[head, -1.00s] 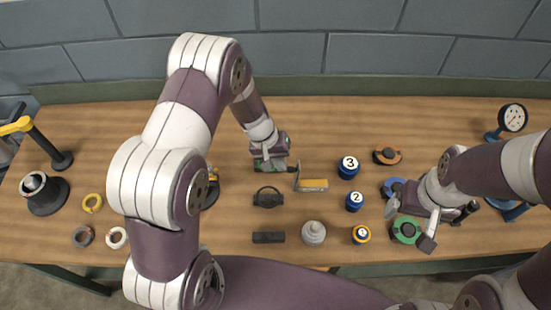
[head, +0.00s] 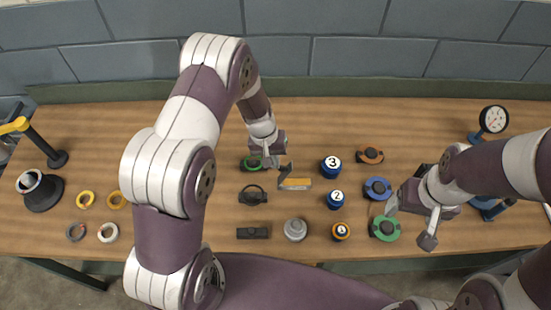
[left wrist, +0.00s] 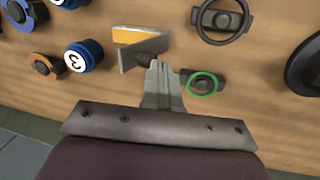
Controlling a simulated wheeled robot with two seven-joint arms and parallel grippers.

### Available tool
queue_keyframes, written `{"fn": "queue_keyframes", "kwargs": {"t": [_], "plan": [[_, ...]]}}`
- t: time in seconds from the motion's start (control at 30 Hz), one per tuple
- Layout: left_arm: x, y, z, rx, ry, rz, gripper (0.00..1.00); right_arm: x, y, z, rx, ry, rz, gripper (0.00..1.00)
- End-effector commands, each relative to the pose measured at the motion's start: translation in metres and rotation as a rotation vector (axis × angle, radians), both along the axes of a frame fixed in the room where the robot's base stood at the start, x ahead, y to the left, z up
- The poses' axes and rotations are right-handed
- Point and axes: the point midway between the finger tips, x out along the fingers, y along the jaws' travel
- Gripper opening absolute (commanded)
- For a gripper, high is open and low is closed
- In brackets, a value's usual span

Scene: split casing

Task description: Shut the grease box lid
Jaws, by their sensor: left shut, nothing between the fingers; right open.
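The grease box (head: 295,184) sits mid-table, an oblong box with yellow-orange showing inside; it also shows in the left wrist view (left wrist: 138,35). Its grey lid (head: 286,172) stands up from the box's edge, raised. My left gripper (head: 281,166) is shut and empty, just behind and left of the lid. In the left wrist view, the left fingertips (left wrist: 156,64) are right by the lid (left wrist: 143,53); I cannot tell whether they touch. My right gripper (head: 409,223) is open and empty, beside the green round part at the right.
A green-ringed part (left wrist: 203,84) lies close beside the left fingers. A dark ring handle (head: 253,196) lies in front. Blue numbered cylinders (head: 331,166) stand right of the box. The green round part (head: 384,228) is by the right gripper. A gauge (head: 493,120) stands far right.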

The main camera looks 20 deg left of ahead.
Motion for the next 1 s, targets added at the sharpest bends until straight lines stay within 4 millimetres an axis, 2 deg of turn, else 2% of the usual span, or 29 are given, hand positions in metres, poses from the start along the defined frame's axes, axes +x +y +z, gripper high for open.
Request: {"fn": "queue_keyframes", "kwargs": {"t": [0.3,0.57,0.7,1.0], "plan": [[0.01,-0.027,-0.003,-0.001,-0.002,-0.003,0.0,0.0,0.0,-0.01,0.0,0.0,0.0,0.81],[0.017,-0.054,-0.009,0.004,0.0,-0.005,0.0,0.0,0.0,-0.009,0.0,0.0,0.0,0.81],[0.021,-0.067,-0.017,0.139,0.038,-0.012,0.0,0.0,0.0,-0.009,0.0,0.0,0.0,0.81],[0.027,-0.088,-0.04,0.133,0.039,-0.002,0.0,0.0,0.0,-0.028,0.0,0.0,0.0,0.81]]}}
